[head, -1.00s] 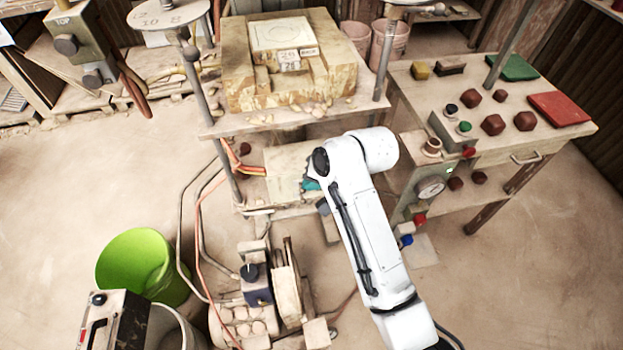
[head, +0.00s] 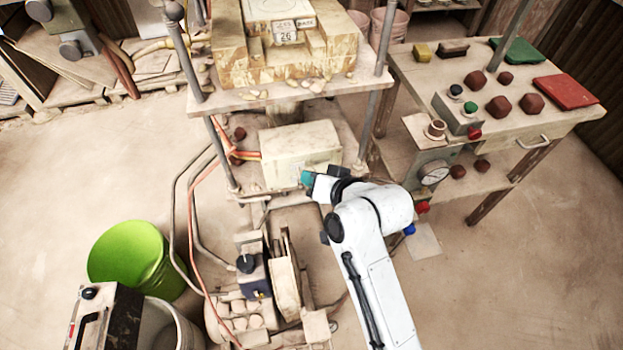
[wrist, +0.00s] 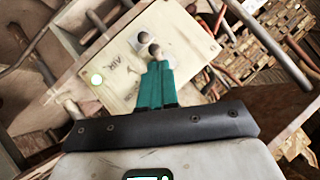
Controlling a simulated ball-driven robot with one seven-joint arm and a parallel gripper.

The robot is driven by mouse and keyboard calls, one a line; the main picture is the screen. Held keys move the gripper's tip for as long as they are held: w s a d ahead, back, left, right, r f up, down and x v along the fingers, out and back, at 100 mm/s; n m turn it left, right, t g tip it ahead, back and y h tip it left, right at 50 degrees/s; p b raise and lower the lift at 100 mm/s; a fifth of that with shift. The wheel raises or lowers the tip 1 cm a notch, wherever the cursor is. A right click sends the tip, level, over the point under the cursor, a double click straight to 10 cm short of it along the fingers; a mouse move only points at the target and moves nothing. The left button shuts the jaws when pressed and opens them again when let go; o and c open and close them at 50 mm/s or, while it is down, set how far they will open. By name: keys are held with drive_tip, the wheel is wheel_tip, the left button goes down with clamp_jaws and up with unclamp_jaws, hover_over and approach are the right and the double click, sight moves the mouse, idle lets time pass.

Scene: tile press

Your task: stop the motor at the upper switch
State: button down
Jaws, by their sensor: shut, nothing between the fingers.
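A cream box (head: 300,148) stands on the shelf under the press table. In the wrist view its panel (wrist: 190,48) carries the letters "AIR", a pale round spot (wrist: 96,80) and a small switch plate (wrist: 143,38) with a dark round part. A rounded knob (wrist: 155,51) shows right at my fingertips. I cannot tell whether they touch it, or which switch is the upper one. My gripper, with teal fingers, is shut and empty at the box's front in the head view (head: 307,179); it also shows in the wrist view (wrist: 158,64).
The press table (head: 235,97) overhangs the box, with posts (head: 222,153) at its sides. Orange hoses (head: 205,180) run at the left. A control bench (head: 510,110) stands right, a green bucket (head: 130,262) left. A motor unit (head: 270,285) sits below.

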drive_tip(key=shift+r, duration=0.1)
drive_tip(key=shift+r+p, duration=0.7)
drive_tip(key=shift+p, duration=0.2)
